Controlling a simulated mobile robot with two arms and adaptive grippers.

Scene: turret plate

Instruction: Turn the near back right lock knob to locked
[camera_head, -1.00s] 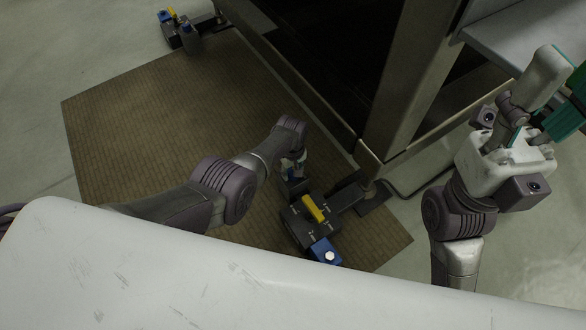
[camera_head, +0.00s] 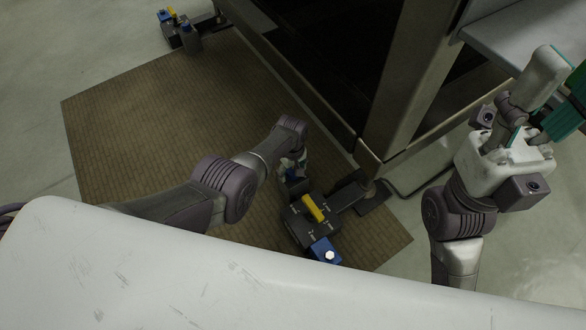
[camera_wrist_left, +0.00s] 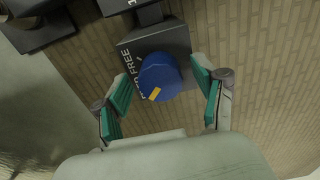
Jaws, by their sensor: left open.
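A round blue knob (camera_wrist_left: 160,76) with a yellow-orange mark sits on a dark grey block (camera_wrist_left: 178,38) in the left wrist view. The lettering "FREE" shows beside the knob; the other lettering is partly covered. My left gripper (camera_wrist_left: 163,90) is open, with a green-padded finger on either side of the knob. I cannot tell whether the pads touch it. In the head view my left gripper (camera_head: 293,168) is at the near dark lock unit (camera_head: 298,226) and largely hides the knob. My right gripper (camera_head: 522,135) is raised at the right; its jaw state is unclear.
The unit carries a yellow handle (camera_head: 313,208) and a blue block (camera_head: 325,251) with a pale bolt. A metal-framed machine (camera_head: 402,85) stands behind it. A brown mat (camera_head: 150,120) lies on the floor. A similar unit (camera_head: 188,35) is at the far left.

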